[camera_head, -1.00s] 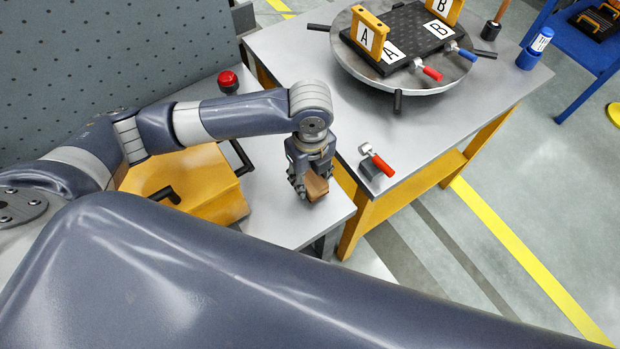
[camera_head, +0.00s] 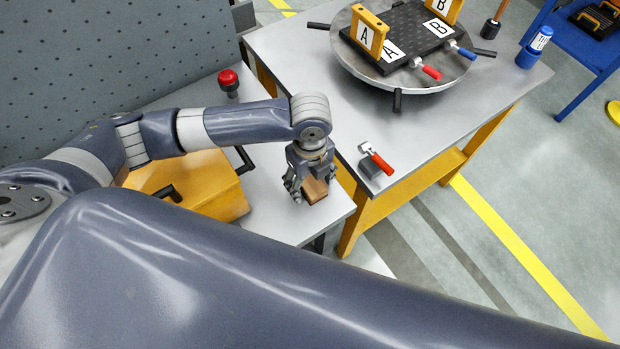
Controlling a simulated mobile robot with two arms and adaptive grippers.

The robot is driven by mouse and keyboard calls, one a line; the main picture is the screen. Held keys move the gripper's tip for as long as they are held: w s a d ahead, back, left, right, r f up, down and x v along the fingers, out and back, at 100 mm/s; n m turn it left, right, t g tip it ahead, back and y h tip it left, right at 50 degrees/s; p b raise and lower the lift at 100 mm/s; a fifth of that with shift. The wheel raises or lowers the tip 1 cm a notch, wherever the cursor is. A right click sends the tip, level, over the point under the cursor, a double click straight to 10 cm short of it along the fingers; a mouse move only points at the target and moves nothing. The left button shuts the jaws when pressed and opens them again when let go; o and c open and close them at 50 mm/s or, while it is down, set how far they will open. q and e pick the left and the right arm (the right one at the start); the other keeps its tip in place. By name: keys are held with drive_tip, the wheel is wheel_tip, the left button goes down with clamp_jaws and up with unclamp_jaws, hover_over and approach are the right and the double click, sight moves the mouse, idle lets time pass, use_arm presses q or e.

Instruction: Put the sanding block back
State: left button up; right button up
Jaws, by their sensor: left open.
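The sanding block (camera_head: 315,191) is a small brown block on the grey side table (camera_head: 279,222), near its right front corner. My left gripper (camera_head: 306,192) is open and directly at the block, with its fingers pointing down. The fingers partly cover the block, and I cannot tell whether they touch it. My right gripper does not show; a large blue-grey link of mine fills the lower part of the view.
A yellow box with black handles (camera_head: 205,182) and a red button (camera_head: 228,80) are beside my left arm. A red-handled clamp (camera_head: 376,159) sits on the neighbouring table's edge. A round turntable (camera_head: 424,88) carries yellow brackets marked A and B.

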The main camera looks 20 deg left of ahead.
sight(310, 181)
use_arm(q)
wheel_tip(310, 181, up, 12)
drive_tip(key=b, duration=0.1)
drive_tip(key=shift+b, duration=0.35)
